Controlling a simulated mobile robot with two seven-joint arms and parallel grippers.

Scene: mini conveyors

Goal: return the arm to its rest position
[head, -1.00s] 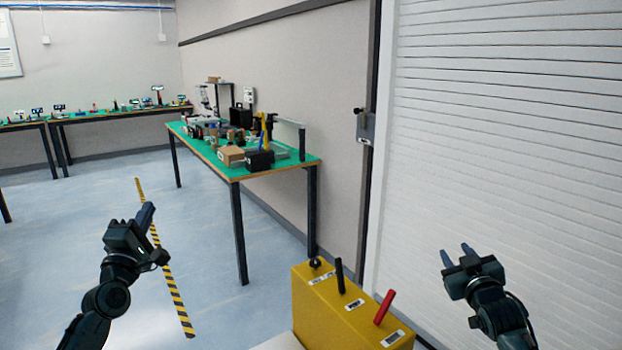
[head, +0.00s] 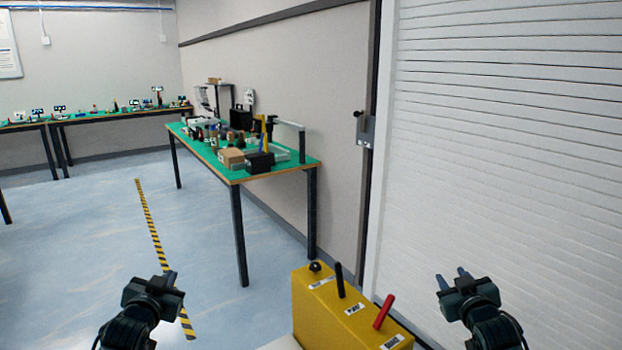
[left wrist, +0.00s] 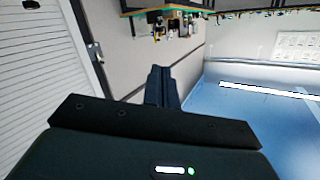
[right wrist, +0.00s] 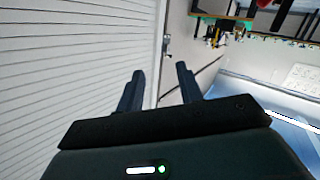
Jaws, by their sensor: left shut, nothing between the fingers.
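My left gripper (head: 168,277) is low in the head view, left of the yellow box, over the floor. Its fingers are together and empty, and they also show closed in the left wrist view (left wrist: 161,72). My right gripper (head: 453,278) is low on the right, in front of the shutter. Its two fingers stand apart with nothing between them, as the right wrist view (right wrist: 160,75) also shows.
A yellow box (head: 325,315) with black levers and a red lever (head: 384,311) stands between my grippers. A green-topped table (head: 215,162) with several items stands ahead by the wall. A white shutter (head: 500,150) is on the right. Open floor (head: 80,230) lies left.

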